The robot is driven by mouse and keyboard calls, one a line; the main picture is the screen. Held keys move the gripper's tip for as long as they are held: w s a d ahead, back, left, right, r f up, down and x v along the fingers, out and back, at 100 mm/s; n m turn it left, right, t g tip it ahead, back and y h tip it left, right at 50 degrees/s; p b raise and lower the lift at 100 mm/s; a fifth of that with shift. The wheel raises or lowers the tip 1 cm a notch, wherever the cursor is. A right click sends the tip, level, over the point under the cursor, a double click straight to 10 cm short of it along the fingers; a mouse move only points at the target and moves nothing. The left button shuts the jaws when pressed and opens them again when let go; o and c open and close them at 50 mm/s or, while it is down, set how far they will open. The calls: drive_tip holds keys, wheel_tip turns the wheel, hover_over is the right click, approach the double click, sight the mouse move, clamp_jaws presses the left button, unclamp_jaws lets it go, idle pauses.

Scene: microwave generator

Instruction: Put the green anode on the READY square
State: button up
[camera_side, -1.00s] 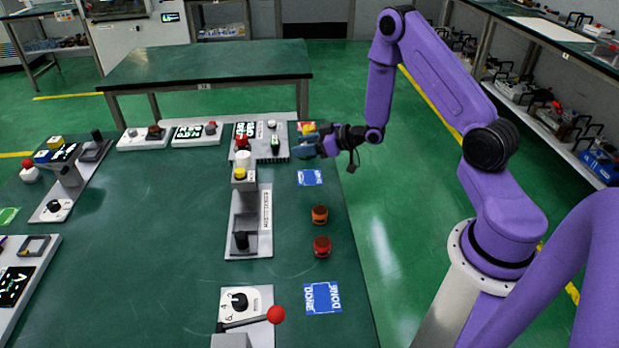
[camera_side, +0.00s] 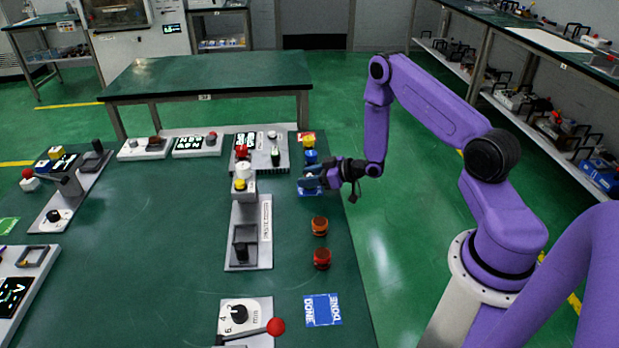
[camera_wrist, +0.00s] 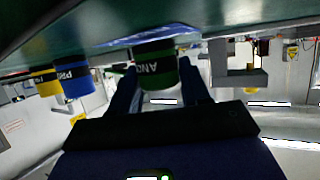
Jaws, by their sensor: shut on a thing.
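The green anode (camera_wrist: 156,66) is a dark green cylinder with pale lettering, held between the fingers of my gripper (camera_wrist: 160,84) in the wrist view. In the side view my gripper (camera_side: 312,180) is low over the right part of the green table and hides the anode. The blue and white READY square (camera_side: 308,192) shows only partly beneath the gripper. In the wrist view, a pale blue patch (camera_wrist: 150,37) lies beside the anode's table-side end. I cannot tell whether the anode touches it.
A blue cylinder (camera_side: 311,157) and a yellow one (camera_side: 308,142) stand just behind my gripper. An orange cylinder (camera_side: 320,226) and a red one (camera_side: 322,259) stand in front. The DONE square (camera_side: 322,310) is bare. A grey fixture (camera_side: 250,232) is to the left.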

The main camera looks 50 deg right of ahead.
drive_tip(key=shift+f, duration=0.2)
drive_tip(key=o, duration=1.3)
drive_tip(key=shift+o, duration=0.2)
